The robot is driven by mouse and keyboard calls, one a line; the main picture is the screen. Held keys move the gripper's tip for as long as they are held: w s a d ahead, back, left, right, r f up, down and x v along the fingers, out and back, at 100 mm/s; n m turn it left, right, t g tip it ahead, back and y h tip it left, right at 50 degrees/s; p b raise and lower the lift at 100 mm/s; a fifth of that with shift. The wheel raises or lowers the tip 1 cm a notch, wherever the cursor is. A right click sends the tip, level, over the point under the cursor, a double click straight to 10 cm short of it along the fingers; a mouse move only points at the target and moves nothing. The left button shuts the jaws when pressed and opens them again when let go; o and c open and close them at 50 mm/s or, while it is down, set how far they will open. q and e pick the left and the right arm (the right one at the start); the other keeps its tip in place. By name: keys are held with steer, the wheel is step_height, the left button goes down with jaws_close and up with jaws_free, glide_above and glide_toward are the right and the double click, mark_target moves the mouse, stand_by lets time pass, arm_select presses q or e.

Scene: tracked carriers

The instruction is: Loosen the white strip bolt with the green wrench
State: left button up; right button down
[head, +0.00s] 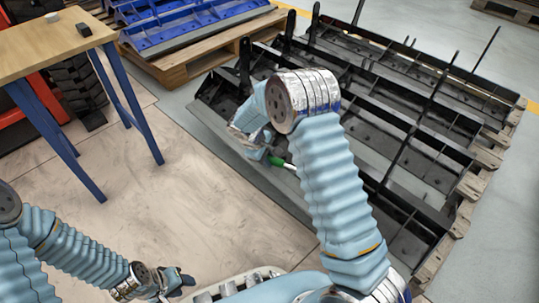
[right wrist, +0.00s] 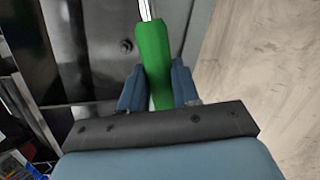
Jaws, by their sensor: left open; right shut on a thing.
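The green wrench has a green handle (right wrist: 153,62) and a shiny metal shaft (right wrist: 146,9) that runs out of the top of the right wrist view. In the head view its green handle (head: 275,160) shows below my right gripper. My right gripper (right wrist: 158,82) is shut on the handle, with one blue finger on each side. It is over the near left edge of the black frames. My left gripper (head: 175,281) is open and empty, low over the floor. The wrench's working end is hidden, and I cannot make out the white strip bolt.
Black metal frames (head: 409,125) lie on a wooden pallet (head: 463,217), with several upright posts. Blue parts (head: 190,25) lie on another pallet (head: 178,68) behind. A wooden table (head: 48,45) with blue legs stands at left. The floor (head: 150,205) between is clear.

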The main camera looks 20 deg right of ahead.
stand_by(0.3)
steer(key=shift+s+a+f+n, duration=0.2)
steer(key=shift+s+a+n, duration=0.3)
steer(key=shift+n, duration=0.2)
steer(key=shift+a, duration=0.1)
steer(key=shift+s+a+f+n, duration=0.2)
steer(key=shift+s+a+n, duration=0.2)
steer(key=shift+s+n, duration=0.1)
steer(key=shift+s, duration=0.1)
steer(key=shift+s+a, duration=0.1)
stand_by(0.6)
